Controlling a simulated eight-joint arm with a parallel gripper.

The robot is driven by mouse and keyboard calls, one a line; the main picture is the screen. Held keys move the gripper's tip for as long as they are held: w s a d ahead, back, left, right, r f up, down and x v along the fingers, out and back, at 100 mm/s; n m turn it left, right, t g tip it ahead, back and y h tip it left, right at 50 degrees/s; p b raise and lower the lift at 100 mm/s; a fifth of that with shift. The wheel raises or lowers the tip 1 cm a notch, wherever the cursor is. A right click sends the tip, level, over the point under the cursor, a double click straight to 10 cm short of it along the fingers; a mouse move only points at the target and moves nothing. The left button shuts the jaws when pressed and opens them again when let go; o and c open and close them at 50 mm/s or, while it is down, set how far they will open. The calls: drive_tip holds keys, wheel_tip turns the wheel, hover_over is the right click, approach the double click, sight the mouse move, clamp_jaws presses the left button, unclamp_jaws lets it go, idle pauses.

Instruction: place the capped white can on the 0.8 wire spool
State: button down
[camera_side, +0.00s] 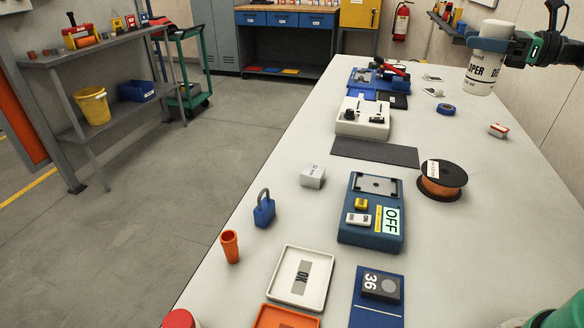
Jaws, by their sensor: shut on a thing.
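My gripper (513,47) is at the upper right, shut around a white can (480,76) with a white cap and dark lettering. The can is upright and held in the air above the right side of the table. The wire spool (440,183) lies flat on the table, with dark flanges, copper-orange wire and a white label whose text is too small to read. The can is apart from the spool, farther back and to the right in the picture. Part of the can's middle is hidden by the gripper's fingers.
On the table (474,242), a black mat (375,152) and a blue OFF box (372,209) lie left of the spool. A blue tape roll (446,109) and a red-white block (498,130) lie behind it. The table is bare right of the spool.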

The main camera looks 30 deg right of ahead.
wheel_tip(320, 180, down, 18)
drive_tip(key=shift+f, duration=0.1)
idle(0.5)
drive_tip(key=shift+f, duration=0.15)
drive_tip(key=shift+c, duration=0.4)
unclamp_jaws()
drive_tip(key=shift+r, duration=0.2)
drive_tip(key=v, duration=0.7)
drive_tip(key=shift+s, duration=0.2)
drive_tip(key=shift+d, duration=0.1)
